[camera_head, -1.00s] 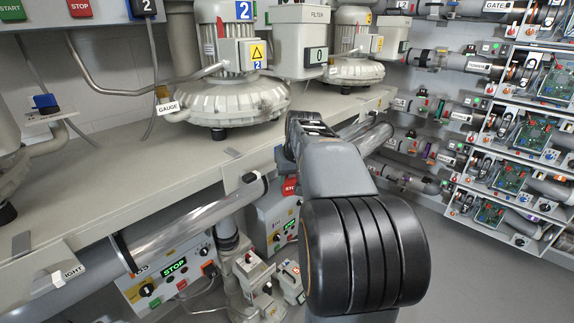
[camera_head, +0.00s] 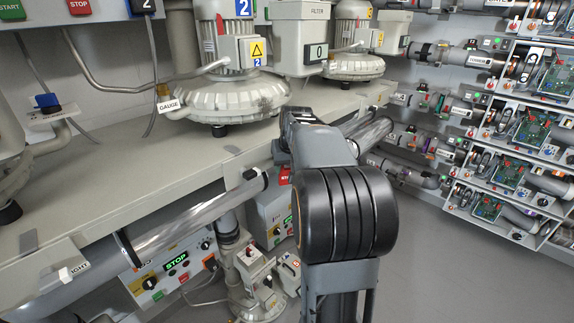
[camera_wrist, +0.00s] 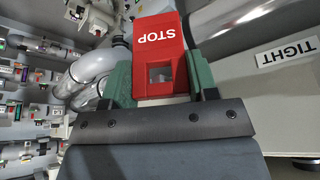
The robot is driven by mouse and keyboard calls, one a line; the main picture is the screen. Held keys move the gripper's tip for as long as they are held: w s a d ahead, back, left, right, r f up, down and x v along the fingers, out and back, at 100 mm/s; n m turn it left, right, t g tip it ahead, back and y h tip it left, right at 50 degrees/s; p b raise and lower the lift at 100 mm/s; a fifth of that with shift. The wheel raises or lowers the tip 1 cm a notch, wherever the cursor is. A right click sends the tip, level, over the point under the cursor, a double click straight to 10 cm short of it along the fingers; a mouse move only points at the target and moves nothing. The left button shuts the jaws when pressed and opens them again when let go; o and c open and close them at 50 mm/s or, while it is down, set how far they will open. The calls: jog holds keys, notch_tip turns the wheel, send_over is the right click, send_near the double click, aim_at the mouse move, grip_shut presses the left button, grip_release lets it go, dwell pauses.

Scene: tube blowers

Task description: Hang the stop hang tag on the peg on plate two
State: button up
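The stop hang tag (camera_wrist: 158,55) is a red plate with white STOP lettering, upside down in the wrist view, with a window. My gripper (camera_wrist: 163,78) is shut on it, with a green finger pad on each side. In the head view my gripper is mostly hidden behind my arm, below the bench edge. A red patch with white letters (camera_head: 285,175) shows beside my arm there; I cannot tell whether it is the tag. A blower (camera_head: 228,95) on the bench bears blue 2 labels. I cannot make out plate two or its peg in either view.
The bench edge (camera_head: 150,215) runs close to my arm. A clear pipe (camera_head: 195,222) lies below it, above a control box (camera_head: 172,270) with a STOP display. Racks (camera_head: 515,140) stand at right; the floor (camera_head: 440,265) there is clear.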

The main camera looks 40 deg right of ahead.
jog(key=o, duration=0.4)
dwell(0.4)
